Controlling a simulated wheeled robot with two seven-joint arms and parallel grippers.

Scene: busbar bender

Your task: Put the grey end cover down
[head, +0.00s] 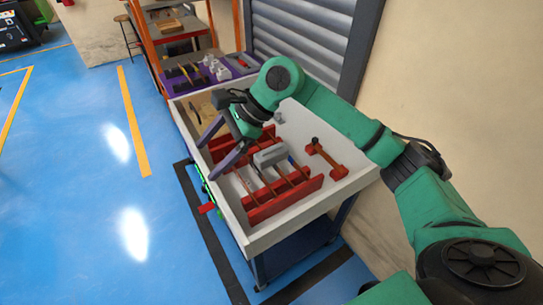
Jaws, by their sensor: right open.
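A grey block (270,156), which looks like the grey end cover, sits on the bars of a red rack (284,202) inside the white-rimmed tray of a cart. My right gripper (207,161) is over the left side of the tray, left of the grey block and apart from it. Its two long fingers are spread, with nothing seen between them. A smaller grey piece (279,118) lies farther back in the tray; I cannot tell what it is. My left gripper is not in view.
A red stand (324,160) is in the tray's right part. The white tray rim (307,222) surrounds these parts. Behind, a purple tray (178,86) holds tools beside an orange-framed shelf. A wall stands close on the right; the blue floor at left is clear.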

